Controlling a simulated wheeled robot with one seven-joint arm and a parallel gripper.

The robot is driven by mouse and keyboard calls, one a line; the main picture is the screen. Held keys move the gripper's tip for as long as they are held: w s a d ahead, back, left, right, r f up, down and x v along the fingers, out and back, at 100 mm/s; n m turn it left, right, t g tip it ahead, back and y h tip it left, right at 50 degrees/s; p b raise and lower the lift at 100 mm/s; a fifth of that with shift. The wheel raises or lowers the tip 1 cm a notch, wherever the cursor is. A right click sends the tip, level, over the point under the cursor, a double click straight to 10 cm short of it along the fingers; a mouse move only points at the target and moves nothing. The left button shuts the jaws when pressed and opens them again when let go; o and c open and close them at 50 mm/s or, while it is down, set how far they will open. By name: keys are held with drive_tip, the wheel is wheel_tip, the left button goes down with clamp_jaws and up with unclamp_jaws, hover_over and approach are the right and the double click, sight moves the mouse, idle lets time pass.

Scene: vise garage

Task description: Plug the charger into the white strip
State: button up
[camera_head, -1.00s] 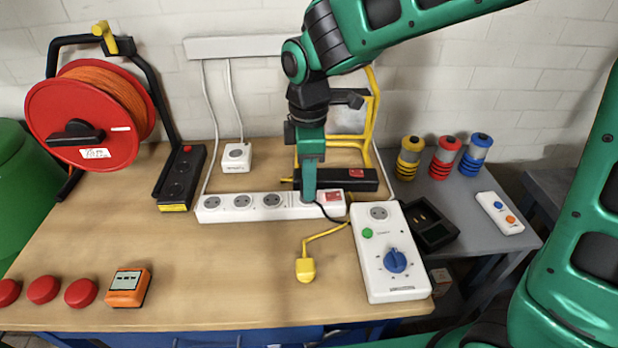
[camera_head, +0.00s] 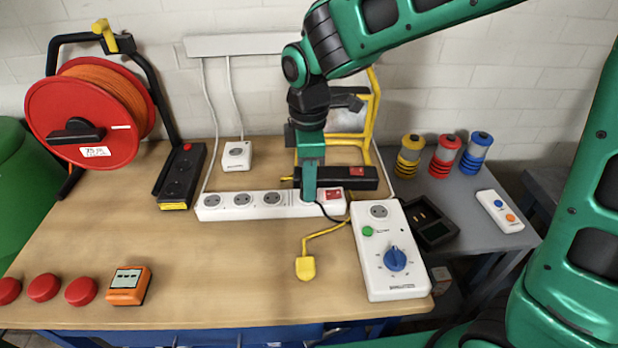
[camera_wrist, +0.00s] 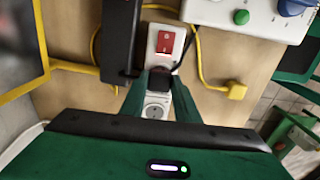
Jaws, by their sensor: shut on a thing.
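The white strip (camera_head: 256,212) lies across the back of the table, with a row of round sockets and a red switch at its right end. My gripper (camera_head: 310,197) points down at the socket beside the switch. In the wrist view my gripper (camera_wrist: 161,87) is shut on a dark plug (camera_wrist: 160,71) over the strip. A black cable runs right from the fingers toward the black charger (camera_head: 432,224). The fingers hide the socket under the plug, so I cannot tell if the plug is seated. Another strip socket (camera_wrist: 154,111) shows behind the fingers.
A black strip (camera_head: 345,178) lies close behind. A white box with a blue knob (camera_head: 391,250) and a yellow plug (camera_head: 305,268) are at the front right. A red cable reel (camera_head: 92,115) stands left. The table's front middle is clear.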

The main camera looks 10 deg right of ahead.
drive_tip(key=o, duration=1)
drive_tip(key=shift+f, duration=0.1)
drive_tip(key=shift+o, duration=0.2)
wheel_tip(320, 180, up, 11)
drive_tip(key=shift+f, duration=0.1)
drive_tip(key=s+d+f+m, duration=0.15)
drive_tip(key=d+m, duration=0.35)
drive_tip(key=d, duration=0.5)
drive_tip(key=s+d+m, duration=0.2)
drive_tip(key=d+m, duration=0.3)
drive_tip(key=d, duration=0.6)
drive_tip(key=s+d+f+m, duration=0.3)
drive_tip(key=s+d+m, duration=0.4)
drive_tip(key=s, duration=0.1)
drive_tip(key=s+d+f+m, duration=0.3)
drive_tip(key=s+d+m, duration=0.4)
drive_tip(key=s, duration=0.2)
drive_tip(key=shift+s+d, duration=0.2)
